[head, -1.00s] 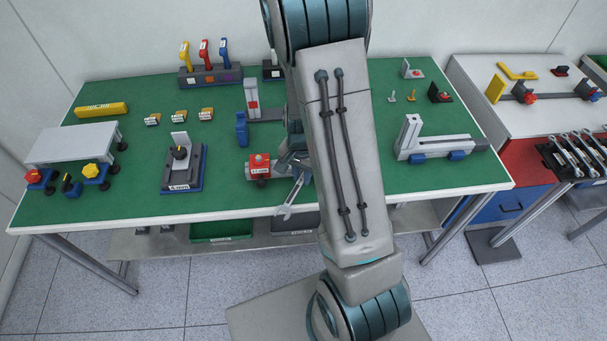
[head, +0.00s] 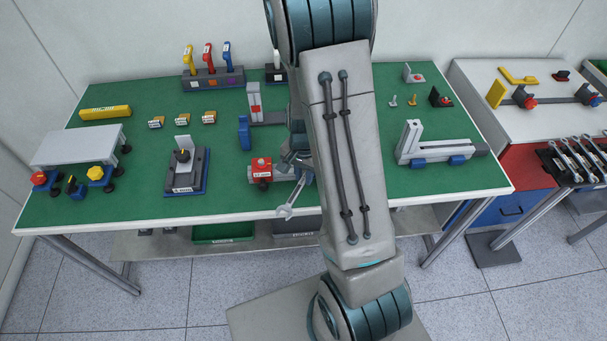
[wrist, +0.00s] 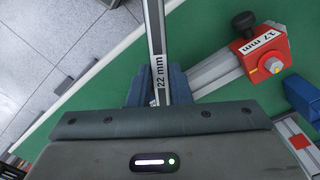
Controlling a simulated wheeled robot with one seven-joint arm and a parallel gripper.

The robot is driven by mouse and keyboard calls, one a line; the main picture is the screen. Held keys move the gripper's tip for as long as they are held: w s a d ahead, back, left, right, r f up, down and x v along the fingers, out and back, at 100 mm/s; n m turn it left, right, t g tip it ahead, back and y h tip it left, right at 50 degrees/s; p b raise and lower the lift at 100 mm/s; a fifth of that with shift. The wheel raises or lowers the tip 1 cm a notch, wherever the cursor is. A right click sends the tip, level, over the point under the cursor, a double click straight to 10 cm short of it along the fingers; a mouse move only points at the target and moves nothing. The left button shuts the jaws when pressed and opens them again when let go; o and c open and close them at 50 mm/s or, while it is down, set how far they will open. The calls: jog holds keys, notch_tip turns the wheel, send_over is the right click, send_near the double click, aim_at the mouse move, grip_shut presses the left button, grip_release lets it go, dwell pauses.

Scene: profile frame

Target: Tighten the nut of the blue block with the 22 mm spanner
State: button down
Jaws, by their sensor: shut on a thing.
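My gripper (wrist: 157,88) is shut on the 22 mm spanner (wrist: 157,45), whose label shows in the wrist view. In the head view the spanner (head: 288,210) slants down and left, its head out past the table's front edge. My arm hides most of the gripper there. A blue block (head: 244,133) with a small label stands upright on the green table, behind the red block. A blue piece (wrist: 303,95) also shows at the right edge of the wrist view. Its nut cannot be made out.
The red 17 mm block (head: 261,167) with a black knob (wrist: 244,24) sits on a grey rail close beside the gripper. A black and blue fixture (head: 185,172) stands to the left. A grey rail fixture (head: 440,150) stands to the right. More spanners (head: 578,158) lie far right.

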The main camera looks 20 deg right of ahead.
aim_at(304, 179)
jog(key=shift+r+p, duration=1.15)
jog(key=shift+r, duration=0.55)
